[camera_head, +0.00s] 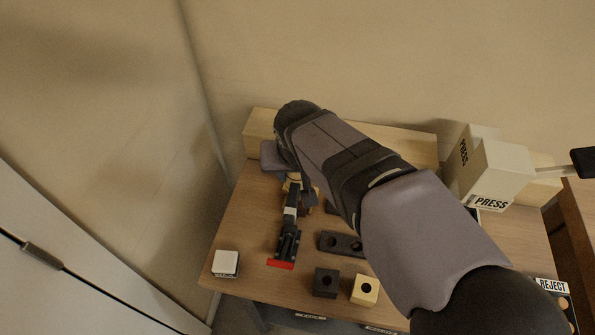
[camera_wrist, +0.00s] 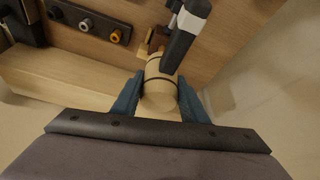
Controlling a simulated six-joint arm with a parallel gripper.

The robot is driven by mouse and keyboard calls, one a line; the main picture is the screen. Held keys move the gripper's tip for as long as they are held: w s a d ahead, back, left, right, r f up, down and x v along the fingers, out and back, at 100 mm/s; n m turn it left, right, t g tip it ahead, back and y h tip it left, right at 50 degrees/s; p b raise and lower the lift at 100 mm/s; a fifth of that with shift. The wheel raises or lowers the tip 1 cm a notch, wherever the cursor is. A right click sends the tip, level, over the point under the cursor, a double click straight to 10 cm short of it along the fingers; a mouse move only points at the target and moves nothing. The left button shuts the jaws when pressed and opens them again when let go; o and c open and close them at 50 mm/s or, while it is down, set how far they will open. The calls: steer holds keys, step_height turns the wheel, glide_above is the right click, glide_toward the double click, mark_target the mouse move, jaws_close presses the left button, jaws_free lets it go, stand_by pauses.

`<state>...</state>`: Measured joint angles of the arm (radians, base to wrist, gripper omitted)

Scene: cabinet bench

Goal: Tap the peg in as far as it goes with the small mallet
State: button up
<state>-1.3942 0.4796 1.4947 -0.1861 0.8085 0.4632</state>
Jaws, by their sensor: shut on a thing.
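My gripper (camera_wrist: 158,98) is shut on a light wooden cylinder with a dark band, which looks like the head of the small mallet (camera_wrist: 160,86). Its blue fingers lie on both sides of the cylinder. A black bar with a white band (camera_wrist: 186,36) runs from the cylinder's far side; I cannot tell whether it is joined to it. In the head view this bar (camera_head: 291,203) leads towards a black piece with a red end (camera_head: 282,264). My arm hides most of the gripper there. A small wooden piece (camera_wrist: 147,47) shows just beyond the cylinder. I cannot make out the peg clearly.
A dark plate with holes (camera_head: 339,243), a dark holed block (camera_head: 326,283), a cream holed block (camera_head: 364,291) and a white box (camera_head: 226,263) are on the bench. A white PRESS box (camera_head: 494,176) stands at the right. A wooden beam (camera_head: 408,142) runs along the back.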

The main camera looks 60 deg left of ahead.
steer(key=shift+r+p, duration=0.4)
step_height(320, 180, down, 3)
steer(key=shift+b, duration=1.1)
steer(key=shift+d, duration=0.1)
steer(key=shift+r+p, duration=1)
steer(key=shift+r, duration=0.05)
